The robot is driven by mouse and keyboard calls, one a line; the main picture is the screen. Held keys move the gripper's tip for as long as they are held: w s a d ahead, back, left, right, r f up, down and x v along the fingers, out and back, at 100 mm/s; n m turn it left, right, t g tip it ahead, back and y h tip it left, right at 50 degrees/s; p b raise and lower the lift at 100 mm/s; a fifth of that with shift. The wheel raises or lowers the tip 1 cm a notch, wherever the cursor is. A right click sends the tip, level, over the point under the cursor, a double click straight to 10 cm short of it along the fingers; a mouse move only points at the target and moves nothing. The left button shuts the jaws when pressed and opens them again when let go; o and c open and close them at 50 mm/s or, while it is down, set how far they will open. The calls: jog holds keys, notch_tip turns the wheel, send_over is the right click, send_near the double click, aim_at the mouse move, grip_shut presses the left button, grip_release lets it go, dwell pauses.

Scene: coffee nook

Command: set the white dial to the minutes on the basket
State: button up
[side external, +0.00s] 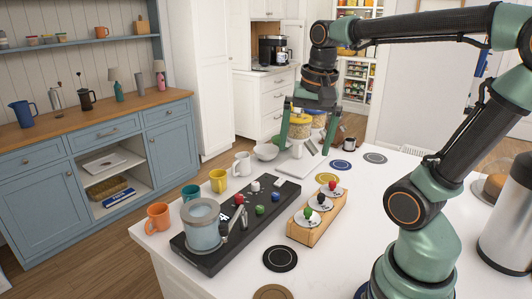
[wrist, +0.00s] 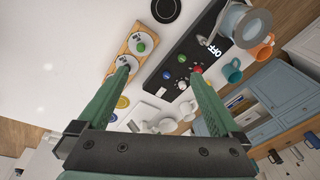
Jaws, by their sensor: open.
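The white dial (side external: 255,186) sits on the black panel (side external: 188,246), beside red, green and blue knobs. The white dial also shows in the wrist view (wrist: 182,85). A round glass vessel with a grey rim (side external: 203,230) stands at the panel's near end, with a metal arm beside it. Small lit digits (wrist: 214,50) show on the panel, too small to read surely. I cannot pick out a basket with legible minutes. My gripper (side external: 304,150) is open and empty above the counter, beyond the panel. In the wrist view its fingertips (wrist: 161,67) are spread wide.
A wooden rack (side external: 302,235) with red, black and green knobs on white discs stands right of the panel. Orange (side external: 158,217), teal (side external: 190,193), yellow (side external: 218,181) and white mugs line the left. A black round mat (side external: 280,259) lies in front.

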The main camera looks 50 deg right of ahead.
jog(key=w+a+f+n+t, duration=0.1)
jog(key=a+f+n+t, duration=0.1)
jog(key=a+n, duration=0.5)
jog(key=n+t, duration=0.1)
jog(key=n, duration=0.2)
jog(key=shift+w+a, duration=0.25)
jog(key=shift+a+f+n+y, duration=0.2)
jog(key=shift+a+n+y, duration=0.1)
jog(key=shift+n, duration=0.2)
jog(key=shift+c, duration=0.9)
jog(key=shift+w+a+n+t, duration=0.1)
jog(key=shift+w+n+t, duration=0.05)
jog(key=shift+n+t, duration=0.15)
jog(key=c, duration=0.4)
jog(key=m+g, duration=0.3)
jog(key=g, duration=0.3)
send_over(256, 183)
notch_tip(256, 183, down, 9)
notch_tip(256, 183, down, 11)
jog(key=shift+a+f, duration=0.1)
jog(key=shift+f, duration=0.1)
grip_shut()
